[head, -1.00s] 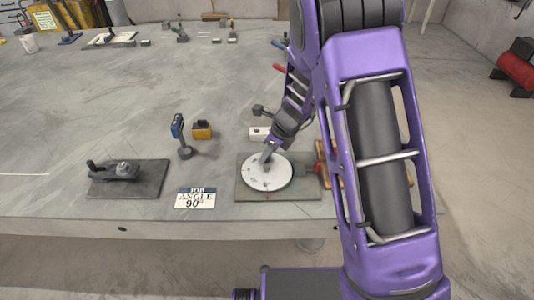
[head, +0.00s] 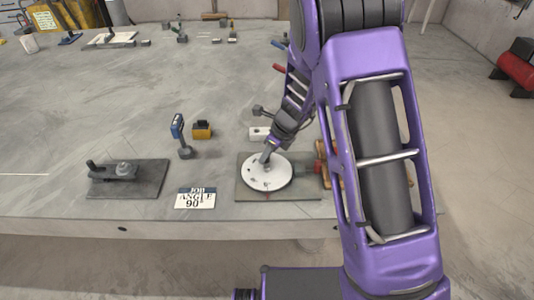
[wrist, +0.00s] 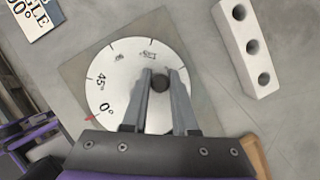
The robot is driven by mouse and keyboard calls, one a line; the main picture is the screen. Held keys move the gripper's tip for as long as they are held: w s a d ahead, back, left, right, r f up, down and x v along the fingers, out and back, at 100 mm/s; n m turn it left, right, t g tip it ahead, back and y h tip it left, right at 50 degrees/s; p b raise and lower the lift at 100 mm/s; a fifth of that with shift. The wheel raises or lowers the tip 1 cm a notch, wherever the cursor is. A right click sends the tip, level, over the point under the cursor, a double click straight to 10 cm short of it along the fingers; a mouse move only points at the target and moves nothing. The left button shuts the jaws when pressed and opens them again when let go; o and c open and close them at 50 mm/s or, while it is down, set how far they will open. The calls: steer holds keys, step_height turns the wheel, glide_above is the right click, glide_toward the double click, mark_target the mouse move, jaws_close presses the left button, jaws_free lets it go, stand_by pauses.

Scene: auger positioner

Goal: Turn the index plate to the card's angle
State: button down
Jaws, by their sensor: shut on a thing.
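The index plate (head: 283,178) is a round white disc on a square grey base (head: 310,193) near the table's front edge. In the wrist view the plate (wrist: 125,62) carries dark degree marks, with 0° and 45° readable. A small red pointer (wrist: 90,117) on the base lies beside the 0° mark. My gripper (wrist: 160,78) points down over the plate, shut on a dark round knob (wrist: 160,84) on it. It shows in the head view too (head: 266,160). The white card (head: 195,198) reads "JOB ANGLE 90°" and lies left of the base.
A dark clamp fixture (head: 127,178) lies left of the card. A white block with holes (wrist: 248,48) lies beyond the base. A red-handled part (head: 318,170) is right of the plate.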

mark_target(252, 173)
steer(key=n, duration=0.1)
steer(key=a+n+g+p, duration=0.1)
steer(key=n, duration=0.1)
steer(key=shift+r+n+y, duration=0.1)
steer(key=shift+n+y, duration=0.2)
steer(key=n, duration=0.1)
steer(key=a+n+g+p, duration=0.1)
steer(key=n, duration=0.1)
steer(key=s+n+g, duration=0.1)
steer(key=n, duration=0.1)
steer(key=shift+a+p, duration=0.2)
steer(key=shift+p, duration=0.15)
steer(key=n, duration=0.1)
steer(key=n+g, duration=0.1)
steer(key=n, duration=0.1)
steer(key=s+n+g, duration=0.1)
steer(key=shift+a+n, duration=0.4)
steer(key=shift+s+a+n+g+h+p, duration=0.15)
steer(key=shift+s+n+g+h, duration=0.25)
steer(key=shift+n, duration=0.6)
steer(key=shift+s+d+n+g+h+p, duration=0.15)
steer(key=shift+n+h, duration=0.35)
steer(key=shift+n, duration=0.5)
steer(key=shift+s+a, duration=0.1)
steer(key=c, duration=0.7)
jaws_free()
